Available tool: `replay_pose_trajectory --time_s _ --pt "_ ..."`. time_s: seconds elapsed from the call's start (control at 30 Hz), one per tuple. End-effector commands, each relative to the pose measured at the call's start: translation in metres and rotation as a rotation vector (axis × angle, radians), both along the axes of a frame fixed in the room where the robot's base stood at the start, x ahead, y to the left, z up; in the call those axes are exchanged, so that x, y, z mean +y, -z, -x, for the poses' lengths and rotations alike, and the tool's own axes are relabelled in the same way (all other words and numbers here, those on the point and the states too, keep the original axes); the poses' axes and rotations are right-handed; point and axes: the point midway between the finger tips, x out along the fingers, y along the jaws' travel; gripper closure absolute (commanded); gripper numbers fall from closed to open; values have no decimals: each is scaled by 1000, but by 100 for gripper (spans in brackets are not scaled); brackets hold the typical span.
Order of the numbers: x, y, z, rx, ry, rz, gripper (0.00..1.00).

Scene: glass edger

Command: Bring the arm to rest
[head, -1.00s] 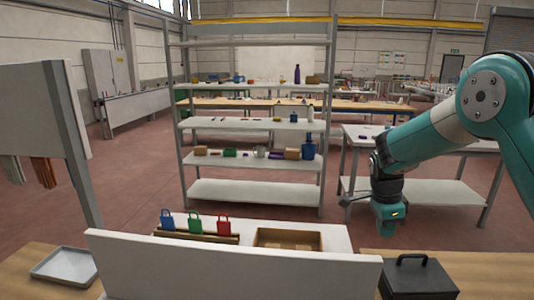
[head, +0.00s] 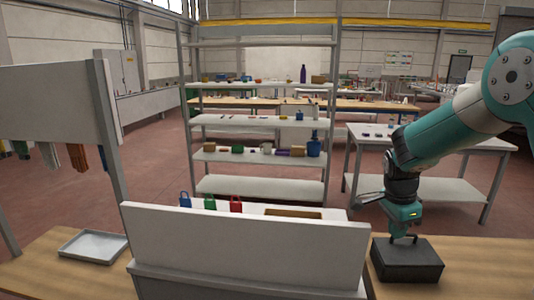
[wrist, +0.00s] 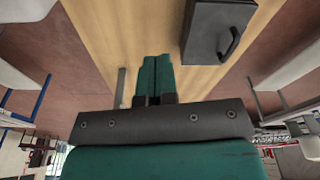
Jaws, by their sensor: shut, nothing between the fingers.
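My teal arm comes in from the right in the head view. My gripper (head: 403,228) hangs just behind the black case (head: 406,259) in that view, over the right end of the wooden bench. In the wrist view my gripper's two green fingers (wrist: 155,77) are together with nothing between them. The black case with its handle also shows in the wrist view (wrist: 205,35), to the right of the fingers and apart from them.
A pale upright panel (head: 245,245) stands in the middle of the bench (head: 465,285). Behind it are blue, green and red padlock-shaped items (head: 210,202) and a brown tray (head: 293,213). A grey tray (head: 93,246) lies at left. A shelf rack (head: 258,121) stands beyond.

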Motion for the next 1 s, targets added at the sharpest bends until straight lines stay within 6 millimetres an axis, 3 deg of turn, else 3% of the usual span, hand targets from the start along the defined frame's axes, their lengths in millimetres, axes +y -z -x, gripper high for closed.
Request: replay_pose_trajectory --time_s 0.17,0.37,0.6,0.87,0.9,1.0 --pt "-1 -13 22 -3 -178 -9 100" --pt "2 -31 61 -8 -485 -16 100" --pt "10 -48 134 -34 -991 0 100" --pt "23 -50 214 -74 -1492 55 100" --pt "44 -38 214 -102 -1540 17 100" --pt "82 -31 230 -147 -1661 -68 100"
